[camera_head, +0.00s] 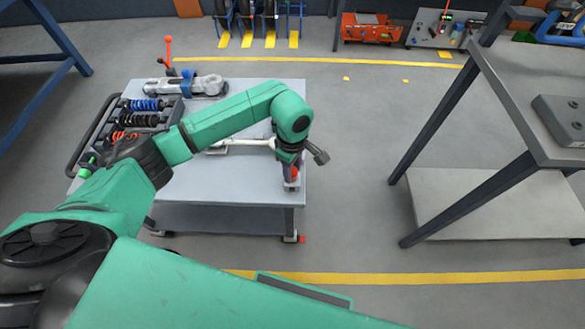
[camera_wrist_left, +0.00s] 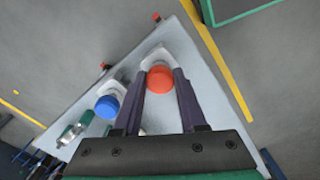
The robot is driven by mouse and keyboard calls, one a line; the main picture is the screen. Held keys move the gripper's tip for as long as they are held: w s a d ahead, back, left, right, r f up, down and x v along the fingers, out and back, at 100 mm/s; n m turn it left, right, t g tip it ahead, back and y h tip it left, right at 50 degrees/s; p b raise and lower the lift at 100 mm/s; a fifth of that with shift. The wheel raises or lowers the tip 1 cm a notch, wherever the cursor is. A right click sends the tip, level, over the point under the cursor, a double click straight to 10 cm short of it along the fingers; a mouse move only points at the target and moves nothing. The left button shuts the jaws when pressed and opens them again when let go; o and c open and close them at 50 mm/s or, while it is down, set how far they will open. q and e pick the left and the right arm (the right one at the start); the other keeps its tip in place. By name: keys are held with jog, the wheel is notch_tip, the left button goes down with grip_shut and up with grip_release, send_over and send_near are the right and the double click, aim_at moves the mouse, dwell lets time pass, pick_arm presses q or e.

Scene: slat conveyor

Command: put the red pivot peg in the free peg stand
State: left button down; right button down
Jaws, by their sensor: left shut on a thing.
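The red pivot peg (camera_wrist_left: 160,79) shows its round red top between the fingers of my left gripper (camera_wrist_left: 160,84) in the left wrist view. The gripper is shut on it. In the head view my left gripper (camera_head: 291,166) points down at the right edge of the grey table, and a bit of red (camera_head: 293,173) shows under it. A pale peg stand (camera_wrist_left: 156,57) lies right under the red peg; I cannot tell whether the peg is seated in it. A blue-topped peg (camera_wrist_left: 107,106) sits in another pale stand beside it. My right gripper is not in view.
A second table (camera_head: 530,105) stands at the right. The floor between the tables is clear.

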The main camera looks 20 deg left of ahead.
pick_arm(q)
jog(key=shift+c, duration=1.9)
grip_release()
notch_tip(320, 180, up, 15)
jog(key=shift+f+b, duration=0.15)
jog(key=shift+b, duration=0.25)
jog(key=shift+f, duration=0.1)
